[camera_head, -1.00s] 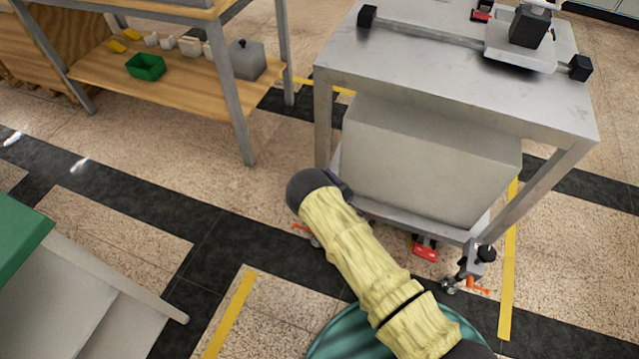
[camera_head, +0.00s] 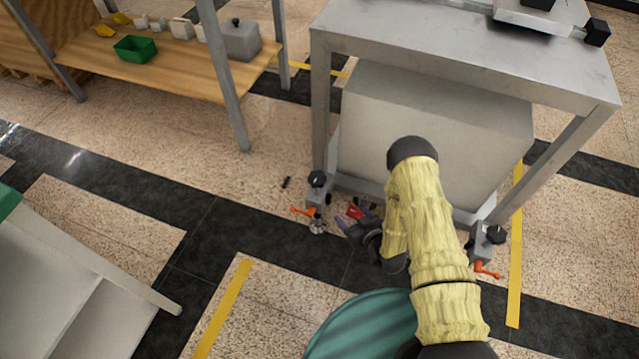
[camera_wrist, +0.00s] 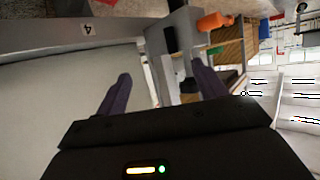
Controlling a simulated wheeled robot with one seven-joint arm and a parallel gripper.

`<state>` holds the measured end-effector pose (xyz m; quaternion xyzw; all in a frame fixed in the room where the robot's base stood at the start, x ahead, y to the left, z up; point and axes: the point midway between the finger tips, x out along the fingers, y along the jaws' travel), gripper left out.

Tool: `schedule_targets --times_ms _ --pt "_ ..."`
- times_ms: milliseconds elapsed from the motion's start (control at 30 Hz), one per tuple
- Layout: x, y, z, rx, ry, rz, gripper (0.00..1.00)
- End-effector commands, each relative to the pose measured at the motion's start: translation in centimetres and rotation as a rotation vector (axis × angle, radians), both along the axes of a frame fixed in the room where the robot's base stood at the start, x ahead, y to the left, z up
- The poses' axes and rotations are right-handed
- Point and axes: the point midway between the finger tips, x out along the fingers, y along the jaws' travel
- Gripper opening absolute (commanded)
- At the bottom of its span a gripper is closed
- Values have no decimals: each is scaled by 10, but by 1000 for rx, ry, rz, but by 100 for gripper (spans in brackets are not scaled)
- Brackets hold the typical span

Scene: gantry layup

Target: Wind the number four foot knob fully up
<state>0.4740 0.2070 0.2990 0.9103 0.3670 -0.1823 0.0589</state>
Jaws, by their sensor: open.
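A small plate marked 4 (camera_wrist: 87,28) is on the cart's lower rail in the wrist view. Near it is a grey foot bracket (camera_wrist: 183,22) with an orange lever (camera_wrist: 214,22) and a dark knob (camera_wrist: 171,70). In the head view, the cart's near left foot has a black knob (camera_head: 317,179) on top, an orange lever (camera_head: 303,211) and a pad on the floor. My gripper (camera_head: 354,217) is low, just right of this foot, with its purple fingers apart. In the wrist view, my open gripper (camera_wrist: 160,88) points toward the dark knob, apparently without touching it.
The metal cart (camera_head: 460,55) carries a large grey box (camera_head: 430,110) above the feet. Another foot knob (camera_head: 495,234) is at the right. A red part (camera_head: 354,211) sits by my gripper. A wooden shelf (camera_head: 150,65) stands back left. Floor left of the cart is mostly clear.

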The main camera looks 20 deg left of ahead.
Motion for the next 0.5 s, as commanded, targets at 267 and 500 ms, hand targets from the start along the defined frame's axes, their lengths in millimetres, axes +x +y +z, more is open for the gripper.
schedule_targets --times_ms 267,500 --pt "-38 -2 -15 97 -11 57 71" --pt "-46 -1 23 218 -171 92 71"
